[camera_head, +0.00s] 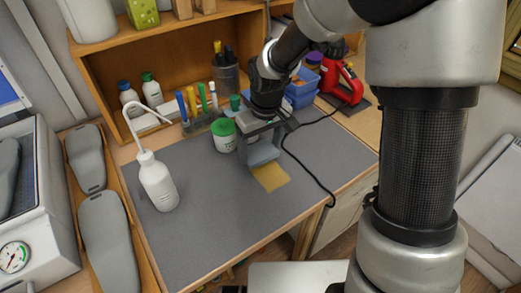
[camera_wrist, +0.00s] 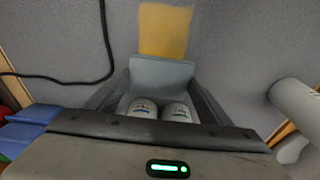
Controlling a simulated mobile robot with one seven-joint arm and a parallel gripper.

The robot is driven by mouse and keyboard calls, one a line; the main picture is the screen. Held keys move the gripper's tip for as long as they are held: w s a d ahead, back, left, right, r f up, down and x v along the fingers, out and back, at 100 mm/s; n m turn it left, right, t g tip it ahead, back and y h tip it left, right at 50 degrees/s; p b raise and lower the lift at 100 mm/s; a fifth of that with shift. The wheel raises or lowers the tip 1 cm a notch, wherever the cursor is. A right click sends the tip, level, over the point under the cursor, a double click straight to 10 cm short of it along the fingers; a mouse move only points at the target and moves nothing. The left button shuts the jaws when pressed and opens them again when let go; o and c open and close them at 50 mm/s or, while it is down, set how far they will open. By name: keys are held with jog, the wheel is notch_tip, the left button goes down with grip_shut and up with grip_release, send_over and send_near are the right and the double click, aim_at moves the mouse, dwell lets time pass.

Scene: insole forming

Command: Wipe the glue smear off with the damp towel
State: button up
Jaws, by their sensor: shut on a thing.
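The damp towel (camera_head: 263,155) is a folded blue-grey pad. My gripper (camera_head: 262,146) is shut on it and holds it low over the grey mat. The towel also shows between the fingers in the wrist view (camera_wrist: 160,72). The glue smear (camera_head: 270,177) is a flat yellow patch on the mat, just in front of the towel in the head view. In the wrist view the smear (camera_wrist: 165,30) lies just beyond the towel's far edge, which hides part of it. I cannot tell whether the towel touches the mat.
A green-lidded jar (camera_head: 223,135) stands close left of my gripper. A white wash bottle (camera_head: 157,182) stands farther left. A black cable (camera_head: 305,170) runs across the mat to the right. Blue bins (camera_head: 301,92) stand behind. The front of the grey mat (camera_head: 215,225) is clear.

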aim_at(259, 152)
jog(key=shift+r+p, duration=1.6)
jog(key=shift+r, duration=0.9)
jog(key=shift+f, duration=0.1)
jog(key=shift+a+f+b, duration=0.1)
jog(key=shift+f+b, duration=0.05)
jog(key=shift+b, duration=0.45)
